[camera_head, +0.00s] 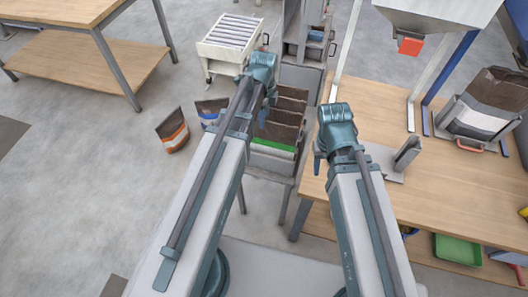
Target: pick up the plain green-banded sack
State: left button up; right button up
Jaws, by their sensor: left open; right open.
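A green-banded sack (272,147) stands at the near end of a rack below centre, in a row of brown sacks. Its green band and pale lower part show beside my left arm. I cannot tell whether its face is plain. My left gripper (262,72) is above and beyond the row, at the end of the arm that crosses the rack's left side. My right gripper (334,118) is to the right of the row, over the left edge of the wooden bench. Both grippers are open and look empty; their fingertips are mostly hidden behind the wrists.
An orange-banded sack (173,131) leans on the floor at left, with another sack (210,108) near it. A roller conveyor (230,35) stands behind. The wooden bench (440,180) fills the right, holding a white-banded sack (484,118). The left floor is mostly clear.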

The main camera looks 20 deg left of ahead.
pick_arm(q)
notch_tip(320, 180, down, 3)
jog(key=shift+r+b, duration=0.15)
jog(key=shift+b, duration=0.65)
jog(key=shift+r, duration=0.1)
pick_arm(e)
notch_tip(320, 180, down, 2)
jog(key=shift+f, duration=0.25)
pick_arm(q)
grip_shut()
